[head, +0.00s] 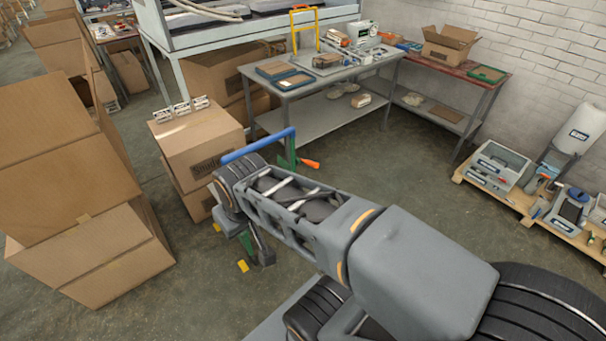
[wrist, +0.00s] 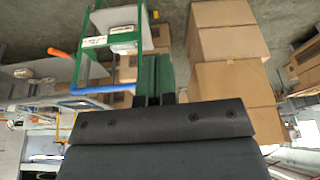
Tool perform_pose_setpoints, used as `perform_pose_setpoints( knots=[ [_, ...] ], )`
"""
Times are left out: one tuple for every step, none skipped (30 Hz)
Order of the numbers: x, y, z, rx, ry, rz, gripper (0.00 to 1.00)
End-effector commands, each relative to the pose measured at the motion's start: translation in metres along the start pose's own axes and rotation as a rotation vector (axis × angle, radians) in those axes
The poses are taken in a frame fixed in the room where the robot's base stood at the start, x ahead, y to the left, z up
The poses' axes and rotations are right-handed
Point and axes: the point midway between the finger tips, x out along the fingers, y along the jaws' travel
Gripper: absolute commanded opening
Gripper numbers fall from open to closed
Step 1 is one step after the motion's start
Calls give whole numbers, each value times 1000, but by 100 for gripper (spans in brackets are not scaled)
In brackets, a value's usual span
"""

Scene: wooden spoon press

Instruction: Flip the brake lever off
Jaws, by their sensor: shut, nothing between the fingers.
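An orange-handled lever (head: 309,164) sticks out to the right from a green frame (head: 291,150) topped by a blue bar (head: 258,145). It may be the brake lever; I cannot tell for sure. In the wrist view the orange handle (wrist: 58,53) is at upper left, left of the green frame (wrist: 108,22), and the blue bar (wrist: 97,88) runs just left of my fingers. My gripper (wrist: 155,96) is shut and empty, apart from the orange handle. In the head view my arm hides the lower part of the frame.
Cardboard boxes (head: 200,142) stand right behind the frame, and taller ones (head: 50,165) are at the left. A grey workbench (head: 325,76) is behind. A pallet with equipment (head: 502,198) is at the right. The floor between bench and pallet is clear.

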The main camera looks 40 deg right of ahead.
Motion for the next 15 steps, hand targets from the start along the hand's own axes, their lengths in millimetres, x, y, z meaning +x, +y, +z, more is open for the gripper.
perform_pose_setpoints(
  knots=[
    [0, 0, 0, 0, 0, 0, 0],
    [0, 0, 0, 0, 0, 0, 0],
    [1, 0, 0, -1, -2, 2, 0],
    [2, 1, 0, -5, -5, 6, 0],
    [4, 3, 0, -11, -13, 13, 0],
    [9, 6, 0, -25, -28, 28, 0],
    [14, 11, 0, -41, -44, 46, 0],
    [20, 14, 0, -62, -67, 68, 0],
    [30, 23, -1, -97, -104, 105, 0],
    [39, 31, -1, -130, -140, 139, 0],
    [49, 42, -2, -168, -181, 177, 0],
    [63, 58, -3, -225, -247, 234, 0],
    [74, 71, -5, -272, -301, 279, 0],
    [86, 86, -6, -322, -362, 325, 0],
    [101, 107, -9, -392, -449, 389, 0]
  ],
)
